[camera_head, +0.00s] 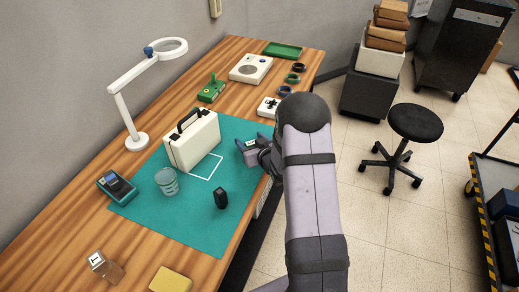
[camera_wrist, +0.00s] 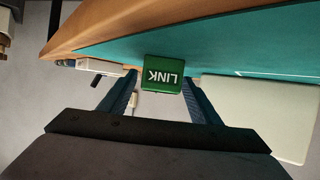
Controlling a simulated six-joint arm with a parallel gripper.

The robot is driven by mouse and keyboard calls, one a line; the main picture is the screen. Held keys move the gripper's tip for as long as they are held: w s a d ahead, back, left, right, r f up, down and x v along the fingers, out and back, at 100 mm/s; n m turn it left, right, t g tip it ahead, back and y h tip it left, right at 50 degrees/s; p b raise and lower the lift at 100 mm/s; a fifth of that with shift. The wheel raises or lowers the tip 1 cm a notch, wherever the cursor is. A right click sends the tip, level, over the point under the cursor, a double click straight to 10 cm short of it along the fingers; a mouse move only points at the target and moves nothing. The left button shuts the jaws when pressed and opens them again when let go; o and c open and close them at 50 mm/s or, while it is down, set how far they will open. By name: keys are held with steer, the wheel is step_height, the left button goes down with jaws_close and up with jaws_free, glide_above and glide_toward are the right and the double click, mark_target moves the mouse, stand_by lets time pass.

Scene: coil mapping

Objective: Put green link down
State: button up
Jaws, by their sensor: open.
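The green link is a small green block (camera_wrist: 162,82) with white "LINK" lettering, upside down in the wrist view. It lies between the two blue fingers of my gripper (camera_wrist: 158,92), which are spread apart with the block between them. I cannot tell whether either finger touches it. In the head view my gripper (camera_head: 252,148) is low over the right edge of the teal mat (camera_head: 190,222). The link is mostly hidden there by the gripper. Whether it rests on the mat cannot be seen clearly.
A cream case (camera_head: 193,142) stands left of my gripper, beside a white outline on the mat. A clear cup (camera_head: 167,181) and a black block (camera_head: 220,198) stand nearer. A white box (camera_head: 268,107) and a green device (camera_head: 212,91) lie behind. The mat's front right is clear.

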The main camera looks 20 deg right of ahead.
steer(key=b+v, duration=0.1)
steer(key=v, duration=0.9)
steer(key=shift+b, duration=0.3)
steer(key=shift+s+a+f+g, duration=0.15)
steer(key=shift+s+a+g, duration=0.1)
steer(key=shift+g, duration=0.25)
steer(key=s+a+g, duration=0.3)
steer(key=s+g, duration=0.1)
steer(key=s, duration=0.4)
steer(key=s+a+g, duration=0.4)
steer(key=s, duration=0.5)
steer(key=s+a+g, duration=0.4)
steer(key=s, duration=0.4)
steer(key=shift+s+a+g+p, duration=0.25)
steer(key=shift+g+p, duration=0.05)
steer(key=shift+p, duration=0.15)
